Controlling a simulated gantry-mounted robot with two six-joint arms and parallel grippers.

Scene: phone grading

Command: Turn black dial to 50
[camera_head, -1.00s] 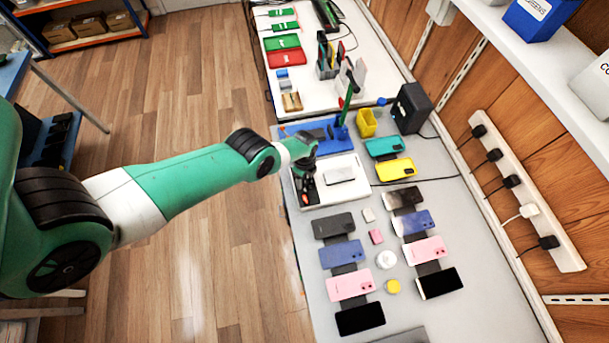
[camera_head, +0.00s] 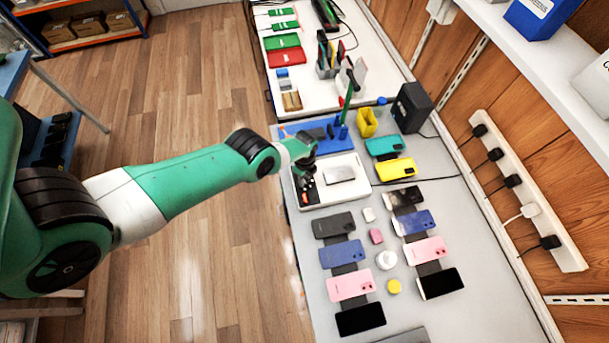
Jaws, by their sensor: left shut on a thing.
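My left gripper (camera_head: 304,172) reaches in from the left and points down over the left side of a white device (camera_head: 340,194). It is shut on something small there. The black dial is not clearly seen, as the gripper covers that spot. A few dark and red parts show on the device's left strip just below the gripper. A silver-grey plate (camera_head: 340,174) lies on the device, right of the gripper. My right gripper is not in view.
Several phones, including a black one (camera_head: 360,319), lie in two columns nearer me. A blue mat (camera_head: 296,130), yellow holder (camera_head: 367,124) and black box (camera_head: 411,108) stand behind the device. Bare table lies right of the phones.

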